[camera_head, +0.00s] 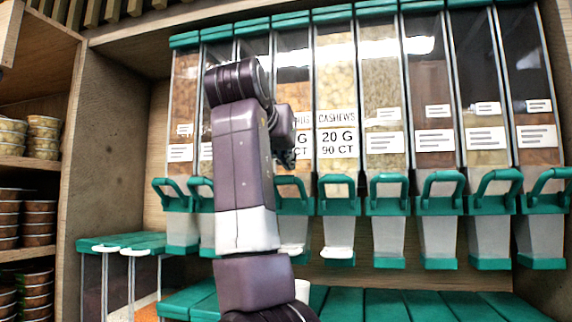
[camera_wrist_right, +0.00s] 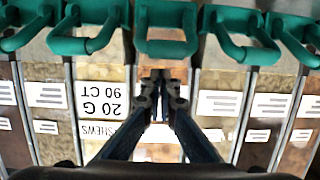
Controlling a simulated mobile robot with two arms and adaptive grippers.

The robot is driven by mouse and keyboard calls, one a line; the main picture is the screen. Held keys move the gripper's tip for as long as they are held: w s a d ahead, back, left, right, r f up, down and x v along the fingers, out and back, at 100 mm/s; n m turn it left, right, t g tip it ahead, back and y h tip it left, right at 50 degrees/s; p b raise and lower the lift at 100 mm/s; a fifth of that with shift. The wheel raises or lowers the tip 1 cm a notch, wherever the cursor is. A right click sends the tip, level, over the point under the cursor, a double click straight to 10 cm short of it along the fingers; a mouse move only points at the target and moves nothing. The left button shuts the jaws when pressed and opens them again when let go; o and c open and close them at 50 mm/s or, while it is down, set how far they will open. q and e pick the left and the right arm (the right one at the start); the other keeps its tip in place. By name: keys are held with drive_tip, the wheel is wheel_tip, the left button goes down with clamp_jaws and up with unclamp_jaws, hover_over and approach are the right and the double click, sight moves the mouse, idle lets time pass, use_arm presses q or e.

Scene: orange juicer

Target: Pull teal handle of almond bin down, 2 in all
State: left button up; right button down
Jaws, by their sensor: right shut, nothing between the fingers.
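The bin left of the cashews bin, which I take for the almond bin (camera_head: 293,78), has its label partly hidden by my right arm in the head view. Its teal handle (camera_head: 296,205) is a loop at the bin's lower front, up like its neighbours; it also shows at the top middle of the right wrist view (camera_wrist_right: 166,47). My right gripper (camera_head: 287,160) is just above this handle, in front of the label area. In the wrist view its fingertips (camera_wrist_right: 161,78) are together and empty, apart from the handle. My left gripper is not in view.
The cashews bin (camera_head: 336,80) stands directly to the right, its teal handle (camera_head: 338,206) close by. More bins with similar handles line both sides. Teal lids (camera_head: 390,305) lie below. A wooden divider (camera_head: 110,150) and shelves of tubs (camera_head: 40,215) are at left.

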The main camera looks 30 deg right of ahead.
drive_tip(key=shift+s+a+f, duration=0.4)
drive_tip(key=shift+a+f, duration=0.15)
drive_tip(key=shift+f, duration=0.1)
wheel_tip(320, 180, down, 8)
drive_tip(key=s+a+t+h+b, duration=0.2)
drive_tip(key=t+h+b, duration=0.3)
drive_tip(key=b, duration=1.4)
drive_tip(key=shift+s+a+r+h, duration=0.15)
drive_tip(key=shift+a+h, duration=0.2)
drive_tip(key=shift+h, duration=0.15)
